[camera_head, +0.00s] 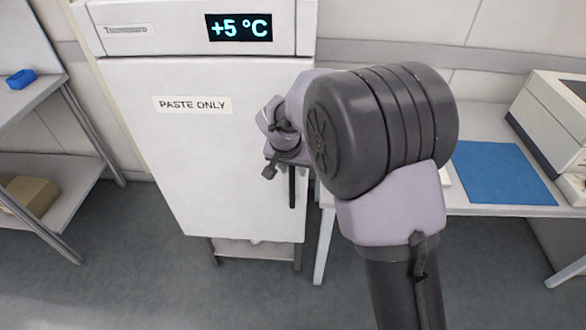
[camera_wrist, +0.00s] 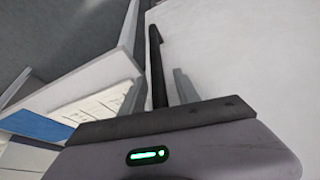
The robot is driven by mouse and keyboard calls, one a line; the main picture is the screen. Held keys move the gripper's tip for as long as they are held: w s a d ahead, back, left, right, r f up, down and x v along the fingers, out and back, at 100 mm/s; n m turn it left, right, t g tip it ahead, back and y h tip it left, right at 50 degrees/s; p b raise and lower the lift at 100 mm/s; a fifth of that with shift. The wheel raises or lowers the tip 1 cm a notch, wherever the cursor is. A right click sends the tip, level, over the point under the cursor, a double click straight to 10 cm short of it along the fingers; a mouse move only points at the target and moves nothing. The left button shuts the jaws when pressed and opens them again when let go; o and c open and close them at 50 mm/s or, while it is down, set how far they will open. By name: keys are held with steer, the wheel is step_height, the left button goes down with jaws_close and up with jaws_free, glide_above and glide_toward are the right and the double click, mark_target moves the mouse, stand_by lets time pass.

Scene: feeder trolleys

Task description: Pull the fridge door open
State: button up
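The fridge is a white cabinet with a "+5 °C" display (camera_head: 240,28) and a white door (camera_head: 190,150) labelled "PASTE ONLY". The door looks closed. Its dark vertical handle (camera_head: 291,190) is near the door's right edge, its upper part hidden behind my gripper (camera_head: 284,165). In the wrist view the dark handle (camera_wrist: 158,70) runs between my two grey fingers, with a visible gap to the right finger (camera_wrist: 184,86). My gripper looks open around the handle; contact with the left finger is unclear.
A bench with a blue mat (camera_head: 500,172) and a pale machine (camera_head: 555,120) stands right of the fridge. A shelf rack (camera_head: 75,185) with a blue item (camera_head: 20,79) and a brown box (camera_head: 30,196) stands left. Floor in front of the fridge is clear.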

jaws_close()
stand_by(1.4)
